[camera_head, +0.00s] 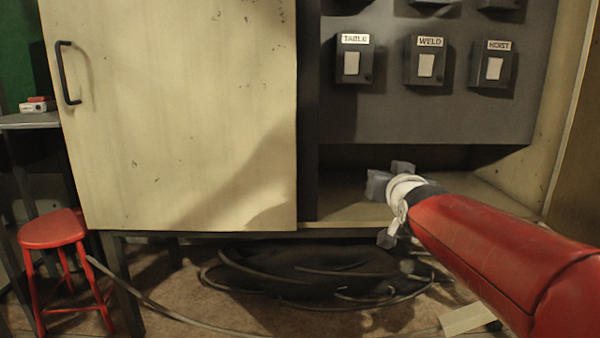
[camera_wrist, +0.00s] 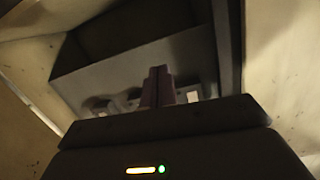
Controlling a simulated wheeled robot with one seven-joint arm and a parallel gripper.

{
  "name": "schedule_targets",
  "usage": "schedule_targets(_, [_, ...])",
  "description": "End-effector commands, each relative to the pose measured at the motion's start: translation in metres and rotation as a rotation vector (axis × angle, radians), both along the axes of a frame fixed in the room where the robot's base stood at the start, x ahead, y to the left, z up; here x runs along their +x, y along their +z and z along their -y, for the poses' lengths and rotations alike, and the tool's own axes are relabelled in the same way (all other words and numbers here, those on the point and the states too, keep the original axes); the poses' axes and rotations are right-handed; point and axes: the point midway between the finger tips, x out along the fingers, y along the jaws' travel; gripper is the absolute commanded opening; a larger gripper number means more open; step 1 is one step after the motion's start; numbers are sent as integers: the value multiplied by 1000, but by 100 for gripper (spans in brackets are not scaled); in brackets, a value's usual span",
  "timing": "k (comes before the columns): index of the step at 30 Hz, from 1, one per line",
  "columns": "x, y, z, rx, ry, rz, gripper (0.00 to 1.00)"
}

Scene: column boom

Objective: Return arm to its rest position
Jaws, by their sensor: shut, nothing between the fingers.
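My arm reaches in from the lower right of the head view, with a red sleeve and a white wrist. My gripper (camera_head: 378,185) is in front of the lower opening of the cabinet, below the switch panel. In the wrist view the gripper fingers (camera_wrist: 158,86) stand together, shut and empty. Part of the gripper is hidden behind the wrist in the head view.
A cream cabinet door (camera_head: 180,110) with a black handle is at the left. A grey panel (camera_head: 400,120) carries labelled switches, including TABLE, WELD and HOIST. Dark cables (camera_head: 310,272) coil on the floor below. A red stool (camera_head: 52,230) stands at the left.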

Motion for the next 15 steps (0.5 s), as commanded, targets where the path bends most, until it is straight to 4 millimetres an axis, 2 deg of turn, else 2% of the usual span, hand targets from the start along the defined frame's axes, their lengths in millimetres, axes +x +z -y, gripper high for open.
schedule_targets(1, [-36, -14, -3, 4, 14, -112, 0])
schedule_targets(6, [-143, -88, -19, -14, 61, -476, 0])
schedule_targets(9, [-201, -124, -25, -35, 78, -654, 0])
schedule_targets(12, [-248, -153, -29, -53, 87, -791, 0])
schedule_targets(15, [-279, -171, -31, -66, 90, -884, 0])
